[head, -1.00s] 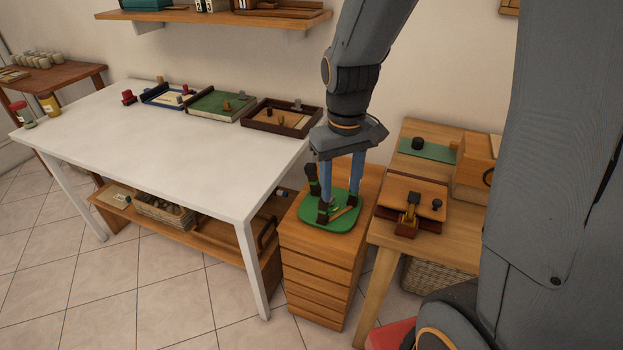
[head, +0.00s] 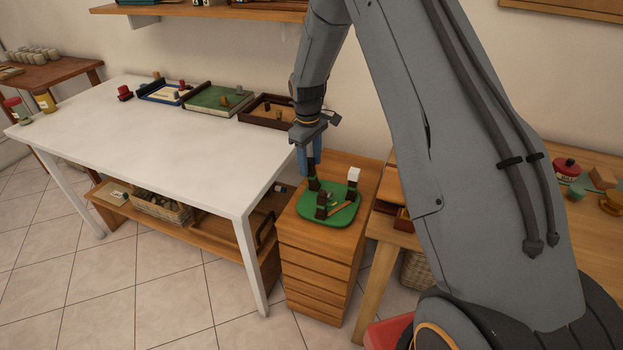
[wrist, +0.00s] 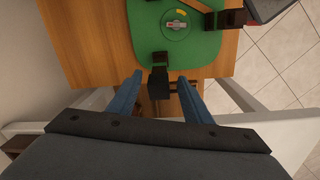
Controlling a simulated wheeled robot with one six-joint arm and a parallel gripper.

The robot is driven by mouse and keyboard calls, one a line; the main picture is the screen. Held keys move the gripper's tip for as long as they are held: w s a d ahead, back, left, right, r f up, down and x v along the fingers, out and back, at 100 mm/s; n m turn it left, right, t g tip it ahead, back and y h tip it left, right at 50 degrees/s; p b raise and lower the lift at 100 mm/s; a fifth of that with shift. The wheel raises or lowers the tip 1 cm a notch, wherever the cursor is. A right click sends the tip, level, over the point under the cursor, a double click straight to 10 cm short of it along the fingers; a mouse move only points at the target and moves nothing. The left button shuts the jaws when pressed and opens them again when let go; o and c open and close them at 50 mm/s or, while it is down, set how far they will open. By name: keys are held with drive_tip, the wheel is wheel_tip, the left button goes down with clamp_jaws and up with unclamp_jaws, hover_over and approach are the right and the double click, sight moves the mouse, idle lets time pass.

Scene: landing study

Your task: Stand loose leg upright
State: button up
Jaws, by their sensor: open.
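Several dark brown pieces stand or lie on and by a green mat (head: 345,214). One dark piece (head: 313,184) stands at the mat's back left, directly under my gripper (head: 309,172). In the wrist view, a dark block (wrist: 158,84) lies between the two blue fingers of my open gripper (wrist: 160,80), with a gap on each side. Another dark piece (head: 322,205) is at the mat's front left. I cannot tell which piece is the loose leg.
The mat is on a wooden drawer cabinet (head: 318,262). A wooden bench (head: 376,228) is close on the right.

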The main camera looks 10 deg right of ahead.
sight(311, 177)
wheel_tip(311, 177, down, 7)
drive_tip(key=shift+w+d+r+p, duration=0.1)
drive_tip(key=shift+d+p, duration=0.05)
drive_tip(key=shift+p, duration=0.25)
drive_tip(key=shift+c, duration=0.3)
clamp_jaws()
